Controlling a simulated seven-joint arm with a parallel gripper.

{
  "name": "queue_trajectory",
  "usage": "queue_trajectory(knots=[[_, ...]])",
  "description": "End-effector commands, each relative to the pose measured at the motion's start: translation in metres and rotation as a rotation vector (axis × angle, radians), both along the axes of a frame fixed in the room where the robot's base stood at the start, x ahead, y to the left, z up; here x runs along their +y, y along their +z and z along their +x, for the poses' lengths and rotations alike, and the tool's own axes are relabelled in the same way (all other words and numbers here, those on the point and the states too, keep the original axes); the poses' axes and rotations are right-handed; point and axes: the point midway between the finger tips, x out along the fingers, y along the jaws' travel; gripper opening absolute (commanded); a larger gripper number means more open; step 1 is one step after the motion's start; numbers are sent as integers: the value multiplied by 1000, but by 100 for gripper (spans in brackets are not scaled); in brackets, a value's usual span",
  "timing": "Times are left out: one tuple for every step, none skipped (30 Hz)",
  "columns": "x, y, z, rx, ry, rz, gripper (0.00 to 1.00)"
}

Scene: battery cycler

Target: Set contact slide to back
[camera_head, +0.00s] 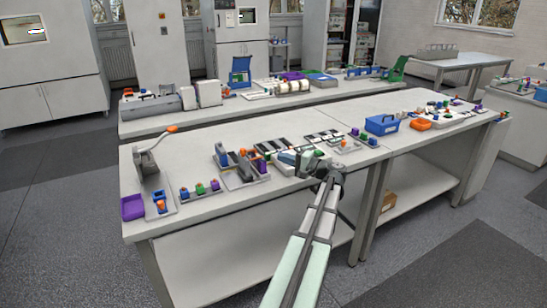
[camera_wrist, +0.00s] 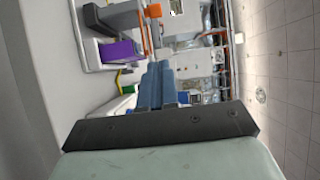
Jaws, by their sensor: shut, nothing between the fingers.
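The device that seems to be the battery cycler (camera_head: 240,168) stands on the front bench, with grey uprights and blue, orange and purple parts. In the wrist view its grey body (camera_wrist: 118,18) and a purple block (camera_wrist: 120,50) show at the upper left, with an orange upright piece beside them. I cannot tell which part is the contact slide, nor its position. My gripper (camera_head: 280,156) is just right of the device, pointing left towards it. In the wrist view its blue-grey fingers (camera_wrist: 158,68) are together and empty, apart from the purple block.
A lever press (camera_head: 150,160) with an orange handle stands at the bench's left end. Small coloured parts (camera_head: 200,188) lie left of the device. Slotted trays (camera_head: 322,136) lie behind my gripper. A blue bin (camera_head: 381,124) stands to the right.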

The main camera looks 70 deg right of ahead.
Motion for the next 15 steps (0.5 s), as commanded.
queue_trajectory(knots=[[-2,0,7,1,1,0,0],[-3,0,11,1,1,-1,0],[-5,0,18,1,2,-1,0],[-7,0,22,1,2,-1,0],[-8,0,27,2,1,0,0],[-10,0,34,2,1,0,0],[-11,0,40,2,2,0,0],[-13,0,45,2,2,0,0],[-15,0,51,2,0,0,0],[-16,0,57,2,0,-1,0],[-17,0,62,2,1,-1,0],[-19,0,68,2,1,-1,0],[-21,0,73,2,0,-1,0],[-22,0,78,2,0,-1,0],[-24,0,85,3,1,-1,0]])
